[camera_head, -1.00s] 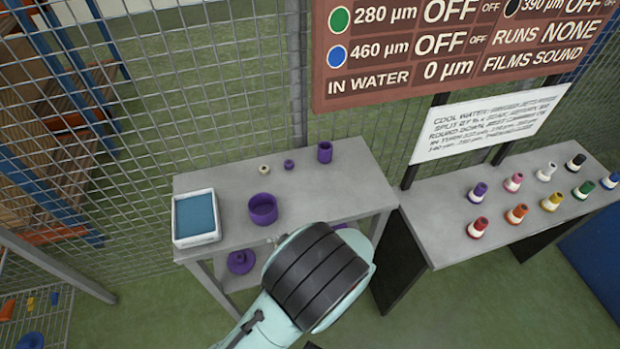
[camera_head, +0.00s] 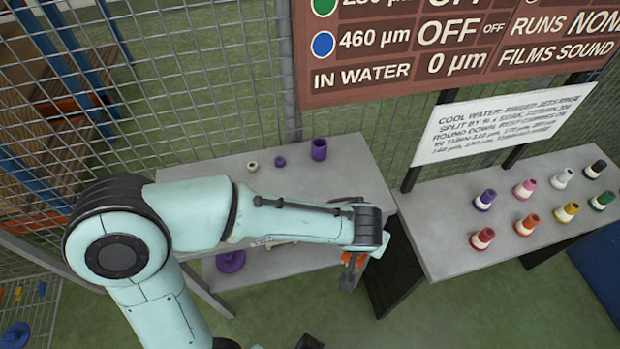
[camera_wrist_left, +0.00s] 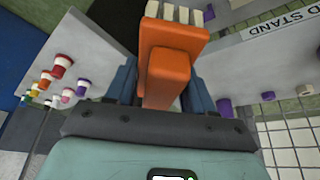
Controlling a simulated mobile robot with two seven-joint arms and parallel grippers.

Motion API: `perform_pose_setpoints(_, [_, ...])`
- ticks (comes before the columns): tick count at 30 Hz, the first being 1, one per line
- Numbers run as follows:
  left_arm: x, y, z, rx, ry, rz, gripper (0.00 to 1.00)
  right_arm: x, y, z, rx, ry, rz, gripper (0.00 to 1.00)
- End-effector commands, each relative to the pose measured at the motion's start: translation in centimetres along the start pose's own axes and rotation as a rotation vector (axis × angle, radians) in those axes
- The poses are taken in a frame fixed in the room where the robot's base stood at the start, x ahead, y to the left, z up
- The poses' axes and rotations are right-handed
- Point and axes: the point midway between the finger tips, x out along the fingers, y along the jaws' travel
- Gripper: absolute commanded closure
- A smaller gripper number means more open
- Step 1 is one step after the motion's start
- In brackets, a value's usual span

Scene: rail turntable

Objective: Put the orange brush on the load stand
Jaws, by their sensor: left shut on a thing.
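My left gripper (camera_head: 358,252) is at the right front of the grey table, by its front edge. It is shut on the orange brush (camera_head: 350,260), mostly hidden by the wrist in the head view. In the left wrist view the gripper's blue fingers (camera_wrist_left: 160,95) clasp the orange brush (camera_wrist_left: 172,60), whose pale bristles point to the top of the picture. A sign ending "D STAND" (camera_wrist_left: 285,22) runs along a grey surface at right there. The grey table (camera_head: 345,170) bears small purple and cream pieces.
A purple cup (camera_head: 319,149) stands at the table's back edge. A purple piece (camera_head: 231,261) is on the lower shelf. A second grey table (camera_head: 455,245) at right holds several coloured bottles (camera_head: 483,238). A board (camera_head: 440,50) and wire fence stand behind.

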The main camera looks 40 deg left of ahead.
Motion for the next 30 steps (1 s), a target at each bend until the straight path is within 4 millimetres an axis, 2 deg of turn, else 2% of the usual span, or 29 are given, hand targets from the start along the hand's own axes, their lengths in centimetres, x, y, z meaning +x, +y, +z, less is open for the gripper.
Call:
perform_pose_setpoints(4, [0.5,-2.2,-2.0,-0.007,0.0,-0.004,0.72,-0.8,-0.3,0.0,0.0,0.001,-0.001,0.32])
perform_pose_setpoints(15, [3.2,-9.4,-8.7,-0.009,0.0,-0.006,0.72,-3.6,-1.4,-0.2,-0.004,0.012,-0.004,0.32])
perform_pose_setpoints(24, [5.0,-13.9,-12.8,-0.008,0.001,-0.005,0.72,-5.3,-2.1,-0.6,-0.007,0.019,-0.007,0.32])
perform_pose_setpoints(27, [6.8,-13.6,-11.8,0.0,-0.004,-0.002,0.72,-4.9,-1.9,-0.5,-0.006,0.018,-0.006,0.32])
perform_pose_setpoints(30, [7.7,-13.6,-11.4,0.0,-0.002,-0.001,0.72,-4.9,-1.9,-0.5,-0.006,0.017,-0.006,0.32])
